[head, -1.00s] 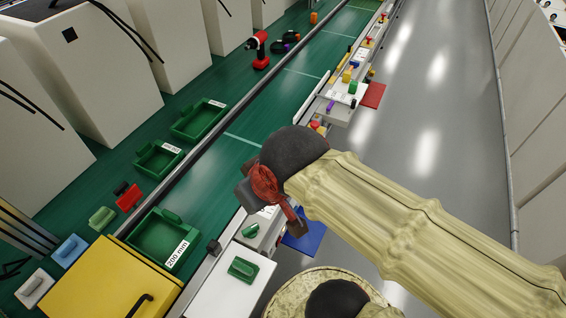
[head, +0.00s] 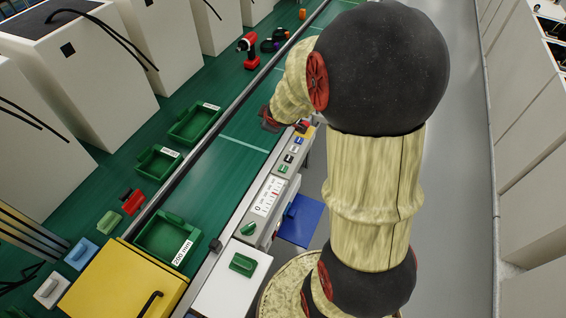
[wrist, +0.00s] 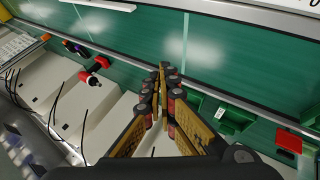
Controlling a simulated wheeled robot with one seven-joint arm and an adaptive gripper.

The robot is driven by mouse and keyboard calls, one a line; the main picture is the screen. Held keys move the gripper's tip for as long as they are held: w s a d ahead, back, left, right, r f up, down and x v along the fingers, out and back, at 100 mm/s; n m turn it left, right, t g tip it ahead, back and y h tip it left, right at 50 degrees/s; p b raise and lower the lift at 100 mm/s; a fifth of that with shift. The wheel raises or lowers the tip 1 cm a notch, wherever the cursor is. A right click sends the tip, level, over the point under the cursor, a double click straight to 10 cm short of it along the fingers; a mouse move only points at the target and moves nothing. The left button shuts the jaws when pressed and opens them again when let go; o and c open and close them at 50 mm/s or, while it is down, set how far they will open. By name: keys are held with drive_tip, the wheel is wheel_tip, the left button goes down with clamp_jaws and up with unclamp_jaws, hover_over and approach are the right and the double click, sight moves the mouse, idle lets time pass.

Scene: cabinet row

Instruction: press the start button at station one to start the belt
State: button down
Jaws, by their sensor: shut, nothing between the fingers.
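A narrow control panel (head: 267,197) runs along the near side of the belt (head: 232,165) in the head view. It carries a white scale, a row of small buttons and a red-and-yellow knob (head: 306,128) at its far end. One small button (head: 283,168) in the row looks green; I cannot read any label. A green knob (head: 248,229) sits at the panel's near end. My gripper (wrist: 164,70) is shut and empty in the wrist view, over the belt side of the row. No button shows clearly in the wrist view.
Green bins (head: 165,236) and a red drill (head: 249,50) stand beyond the rail. A yellow cabinet (head: 125,280) and a white box with a green handle (head: 230,283) are at the near left. A blue plate (head: 301,220) juts into the aisle, whose floor is clear at right.

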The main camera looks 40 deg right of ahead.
drive_tip(key=d+f+n+y+p, duration=0.25)
drive_tip(key=d+f, duration=0.25)
drive_tip(key=f, duration=0.4)
drive_tip(key=n+t+y+p, duration=0.2)
drive_tip(key=p, duration=0.1)
hover_over(282, 170)
wheel_tip(282, 170, down, 7)
drive_tip(key=shift+d, duration=0.1)
wheel_tip(282, 170, down, 8)
drive_tip(key=b, duration=0.7)
drive_tip(key=shift+f, duration=0.25)
idle(0.3)
drive_tip(key=shift+f+b, duration=0.35)
drive_tip(key=shift+f, duration=0.1)
